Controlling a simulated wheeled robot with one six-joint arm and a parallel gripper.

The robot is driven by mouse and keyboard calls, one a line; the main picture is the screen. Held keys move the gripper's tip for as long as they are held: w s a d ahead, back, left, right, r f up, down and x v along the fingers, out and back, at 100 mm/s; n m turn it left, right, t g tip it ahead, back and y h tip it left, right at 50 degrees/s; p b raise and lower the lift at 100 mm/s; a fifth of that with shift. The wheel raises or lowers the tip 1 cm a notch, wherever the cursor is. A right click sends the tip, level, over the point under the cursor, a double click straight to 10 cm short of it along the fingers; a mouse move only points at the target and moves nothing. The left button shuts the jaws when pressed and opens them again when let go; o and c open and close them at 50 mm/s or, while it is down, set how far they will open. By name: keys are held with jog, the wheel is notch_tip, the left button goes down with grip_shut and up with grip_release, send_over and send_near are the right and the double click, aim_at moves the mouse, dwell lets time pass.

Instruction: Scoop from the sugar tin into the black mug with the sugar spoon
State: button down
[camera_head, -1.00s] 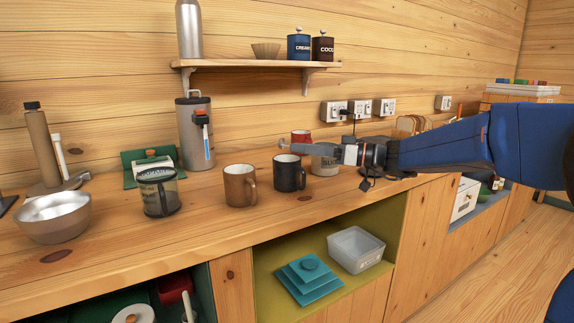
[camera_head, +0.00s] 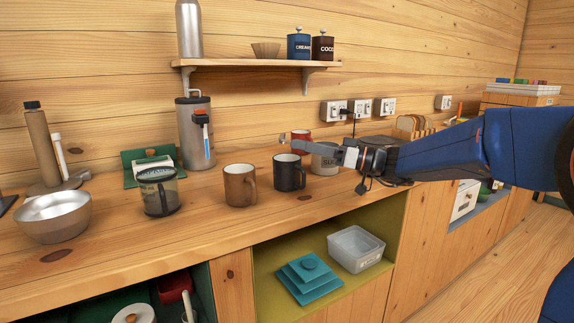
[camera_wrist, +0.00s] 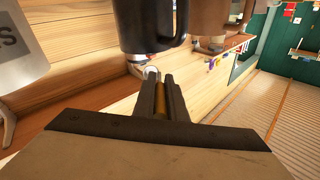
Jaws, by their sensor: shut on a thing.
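My gripper (camera_head: 335,153) is shut on the sugar spoon (camera_head: 297,143), whose pale bowl end points left, above the black mug and near the red mug in the head view. In the wrist view, the spoon's brownish handle (camera_wrist: 160,103) lies between the fingers and its round pale end shows past the tips. The black mug (camera_head: 289,173) stands upright on the counter; it also shows in the wrist view (camera_wrist: 148,25). The pale sugar tin (camera_head: 325,166) stands right of the mug, partly hidden behind my gripper. Whether the spoon holds sugar I cannot tell.
A brown mug (camera_head: 239,186) stands left of the black mug, and a red mug (camera_head: 301,136) behind it. A glass jar (camera_head: 159,194), a metal bowl (camera_head: 54,217) and a tall grey canister (camera_head: 197,145) stand farther left. The counter's front strip is clear.

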jog(key=shift+r+y, duration=0.7)
jog(key=shift+r, duration=0.25)
dwell(0.3)
jog(key=shift+f+h, duration=0.6)
jog(key=shift+f, duration=0.25)
jog(key=shift+a+f+h, duration=0.1)
jog(key=shift+f+h, duration=0.3)
jog(key=shift+h, duration=0.7)
jog(key=shift+a+r+g+h, duration=0.1)
jog(key=shift+r+g+h, duration=0.15)
jog(key=shift+g+h, duration=0.2)
